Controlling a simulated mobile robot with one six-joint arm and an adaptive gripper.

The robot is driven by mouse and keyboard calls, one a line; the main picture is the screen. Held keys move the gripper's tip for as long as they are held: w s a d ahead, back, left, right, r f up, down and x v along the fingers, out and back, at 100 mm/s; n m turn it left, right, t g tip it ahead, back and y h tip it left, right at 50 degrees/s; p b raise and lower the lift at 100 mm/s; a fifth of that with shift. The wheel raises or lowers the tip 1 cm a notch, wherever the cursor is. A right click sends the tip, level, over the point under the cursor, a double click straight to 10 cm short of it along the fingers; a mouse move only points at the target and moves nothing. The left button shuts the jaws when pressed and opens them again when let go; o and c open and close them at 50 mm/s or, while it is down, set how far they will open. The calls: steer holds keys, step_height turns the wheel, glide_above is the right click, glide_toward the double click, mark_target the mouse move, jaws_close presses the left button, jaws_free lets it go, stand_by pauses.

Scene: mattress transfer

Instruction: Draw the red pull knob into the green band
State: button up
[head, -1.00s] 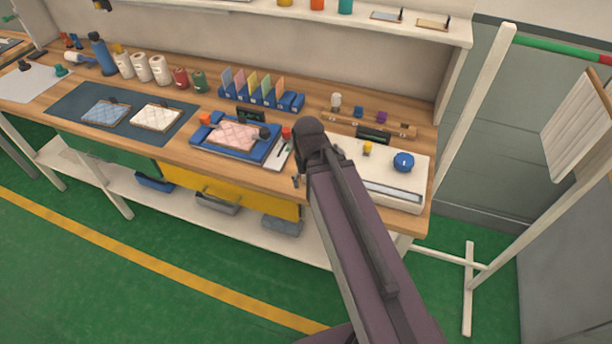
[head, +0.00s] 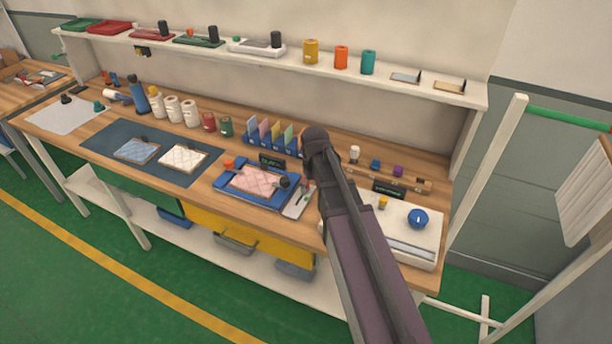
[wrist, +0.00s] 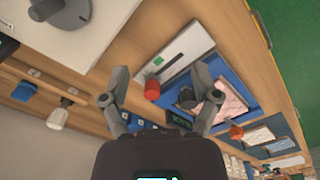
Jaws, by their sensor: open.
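The red pull knob (wrist: 152,88) shows in the wrist view at one end of a white slotted plate (wrist: 190,42). A small green mark (wrist: 158,61), perhaps the green band, lies beside the knob on the plate. My gripper (wrist: 160,98) is open and empty, with one finger to either side of the knob in the picture. I cannot tell how far above it the fingers are. In the head view the white plate (head: 297,205) lies just left of my arm; my arm hides the gripper's fingertips.
A blue tray (head: 228,190) with a pink pad and a dark knob (wrist: 187,98) adjoins the plate. A white unit with a blue knob (head: 418,218) stands right of my arm. Colour cards (head: 272,136) stand behind. An upper shelf (head: 200,47) runs along the back.

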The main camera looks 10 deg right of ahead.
steer(key=w+r+n+p, duration=0.2)
steer(key=w+r, duration=0.3)
steer(key=w, duration=0.7)
steer(key=shift+w+p, duration=0.3)
steer(key=shift+p, duration=0.6)
steer(key=shift+f, duration=0.25)
step_height(320, 180, down, 13)
steer(key=b, duration=1.4)
steer(key=shift+f, duration=0.2)
